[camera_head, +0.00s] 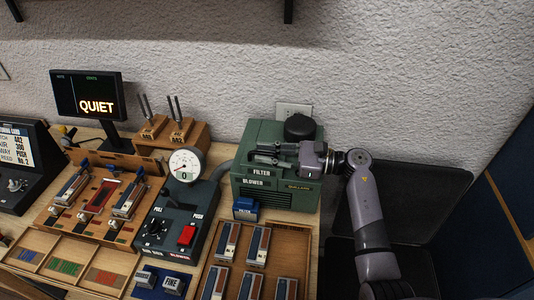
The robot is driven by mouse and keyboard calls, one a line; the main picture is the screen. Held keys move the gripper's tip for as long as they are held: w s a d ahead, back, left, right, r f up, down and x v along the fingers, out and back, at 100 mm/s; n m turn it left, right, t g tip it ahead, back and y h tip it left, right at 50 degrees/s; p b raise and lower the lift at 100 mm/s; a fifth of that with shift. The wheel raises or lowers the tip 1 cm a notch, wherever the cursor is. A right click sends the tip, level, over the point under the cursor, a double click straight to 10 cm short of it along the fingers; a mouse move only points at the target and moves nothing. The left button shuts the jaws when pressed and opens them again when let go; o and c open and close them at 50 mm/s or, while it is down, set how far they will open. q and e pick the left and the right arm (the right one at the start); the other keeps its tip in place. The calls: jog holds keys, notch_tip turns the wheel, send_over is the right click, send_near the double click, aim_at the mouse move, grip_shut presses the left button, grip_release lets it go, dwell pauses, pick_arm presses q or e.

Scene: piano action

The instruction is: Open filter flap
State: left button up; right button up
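The green blower box (276,200) stands on the bench against the wall, with FILTER and BLOWER labels on its front. The FILTER label (261,172) sits near the upper front edge, and the flap appears to be the part around it. I cannot tell any gap at the flap. My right gripper (262,153) reaches in from the right, its dark fingers pointing left, at the upper front of the box just above the label. Its fingers cover part of the box, and I cannot tell whether they touch it or how far apart they are. My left gripper is not in view.
A black round cap (299,127) stands behind the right gripper. A blue block (246,208) sits before the box. A dial gauge (186,165) and a switch panel (170,228) stand to the left. A wooden tray (271,275) with several blocks lies in front.

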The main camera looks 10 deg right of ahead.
grip_shut()
dwell(0.4)
